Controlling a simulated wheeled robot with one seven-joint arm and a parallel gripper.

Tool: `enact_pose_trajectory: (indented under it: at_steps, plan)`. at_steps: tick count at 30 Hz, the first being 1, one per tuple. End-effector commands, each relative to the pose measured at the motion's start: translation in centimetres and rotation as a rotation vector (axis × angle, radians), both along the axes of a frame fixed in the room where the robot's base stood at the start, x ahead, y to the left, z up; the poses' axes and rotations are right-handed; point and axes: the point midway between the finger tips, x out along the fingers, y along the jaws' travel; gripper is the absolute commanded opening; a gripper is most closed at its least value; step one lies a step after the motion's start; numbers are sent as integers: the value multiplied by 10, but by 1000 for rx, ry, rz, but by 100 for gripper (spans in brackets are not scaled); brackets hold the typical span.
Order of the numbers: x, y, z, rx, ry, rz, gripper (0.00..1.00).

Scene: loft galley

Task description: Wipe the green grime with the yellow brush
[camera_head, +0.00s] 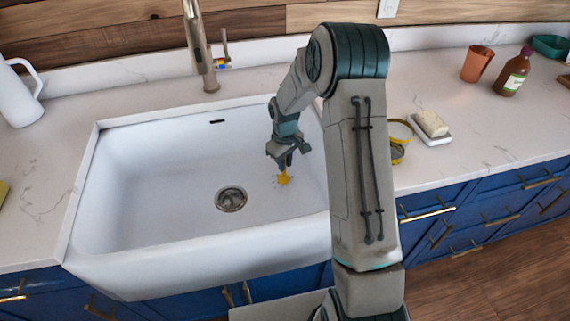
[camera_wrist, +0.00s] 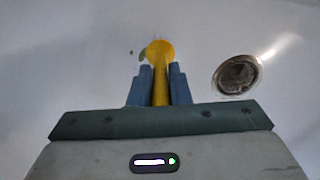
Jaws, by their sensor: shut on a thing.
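My gripper (camera_head: 285,158) is shut on the handle of the yellow brush (camera_head: 284,180), down inside the white sink (camera_head: 160,160). In the wrist view the brush (camera_wrist: 160,50) points away between the two blue fingers of my gripper (camera_wrist: 159,88), its round yellow head at or close above the sink floor. Small dark green grime spots (camera_wrist: 142,56) show just left of the brush head. In the head view a few dark specks lie around the brush head. Whether the head touches the floor, and any grime under it, I cannot tell.
The drain (camera_head: 231,198) is left of the brush in the head view. The faucet (camera_head: 200,50) stands behind the sink. A white soap dish (camera_head: 431,136), an orange cup (camera_head: 477,64) and a brown bottle (camera_head: 513,74) stand on the right counter. A white pitcher (camera_head: 18,95) stands at left.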

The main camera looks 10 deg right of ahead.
Motion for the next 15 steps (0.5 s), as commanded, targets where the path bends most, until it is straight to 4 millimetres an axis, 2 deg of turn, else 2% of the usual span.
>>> enact_pose_trajectory:
  at_steps: [3, 15]
  plan:
    - [0, 1, 14, 0, 0, 1, 0]
    - [0, 2, 49, 0, 0, 4, 0]
